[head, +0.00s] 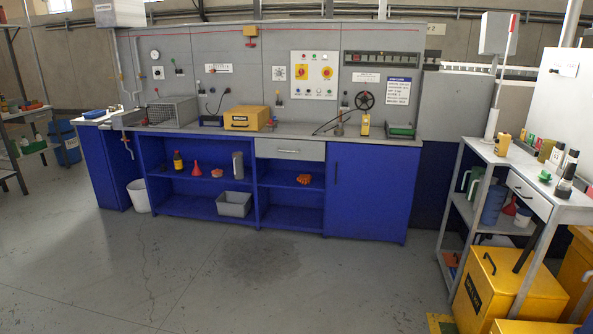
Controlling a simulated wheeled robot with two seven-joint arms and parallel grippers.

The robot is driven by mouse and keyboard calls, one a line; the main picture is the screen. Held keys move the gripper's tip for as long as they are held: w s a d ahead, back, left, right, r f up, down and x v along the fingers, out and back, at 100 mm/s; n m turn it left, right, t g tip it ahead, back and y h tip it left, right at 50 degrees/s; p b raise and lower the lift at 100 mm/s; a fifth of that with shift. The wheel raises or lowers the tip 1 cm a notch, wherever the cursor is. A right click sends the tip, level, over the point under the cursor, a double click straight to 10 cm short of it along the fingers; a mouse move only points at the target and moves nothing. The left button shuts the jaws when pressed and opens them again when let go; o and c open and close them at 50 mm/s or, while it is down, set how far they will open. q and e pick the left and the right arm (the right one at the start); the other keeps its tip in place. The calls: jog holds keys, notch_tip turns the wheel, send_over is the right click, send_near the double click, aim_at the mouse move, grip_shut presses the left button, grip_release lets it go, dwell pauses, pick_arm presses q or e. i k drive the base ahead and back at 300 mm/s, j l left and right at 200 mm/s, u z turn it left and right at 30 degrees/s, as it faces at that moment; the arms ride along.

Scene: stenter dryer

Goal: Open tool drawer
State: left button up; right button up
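A grey drawer (290,150) with a horizontal bar handle sits under the worktop of the blue workbench (370,190) across the room. It looks shut. A second, smaller white drawer (529,195) with a dark handle is set in the side table at the right and also looks shut. I see no readable label that tells which is the tool drawer. Neither of my grippers shows in the head view.
Open grey floor (260,290) lies between me and the workbench. A white bucket (139,196) stands at its left end. The side table (483,150) and a yellow bin (505,290) crowd the right. A grey tub (234,204) sits on the workbench's low shelf.

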aim_at(314, 150)
jog(key=i+z, duration=0.1)
jog(key=i, duration=2.3)
